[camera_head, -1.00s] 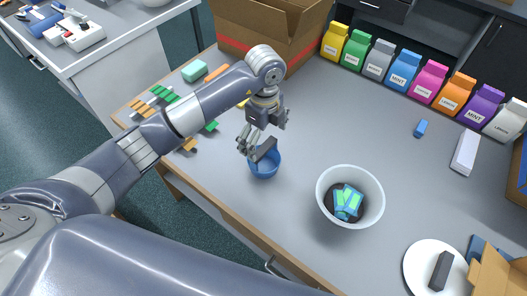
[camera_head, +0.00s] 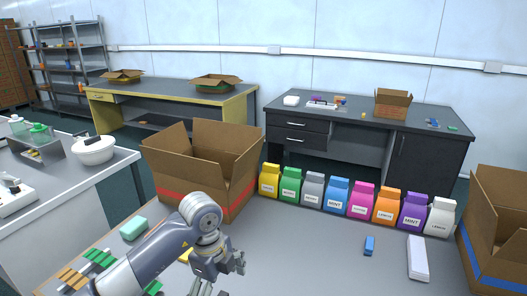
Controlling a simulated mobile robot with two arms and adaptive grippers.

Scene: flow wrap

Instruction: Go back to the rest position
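My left arm comes in from the lower left. Its gripper (camera_head: 218,279) points down over the grey table near the bottom edge. The fingertips are cut off by the frame, so I cannot tell whether it is open or shut, or whether it holds anything. My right gripper is not in view.
An open cardboard box with a red stripe (camera_head: 187,194) stands behind my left arm. A row of coloured bags (camera_head: 337,195) runs to its right. A blue block (camera_head: 369,246) and a white box (camera_head: 418,258) lie on the table. A blue-striped box (camera_head: 497,236) stands far right.

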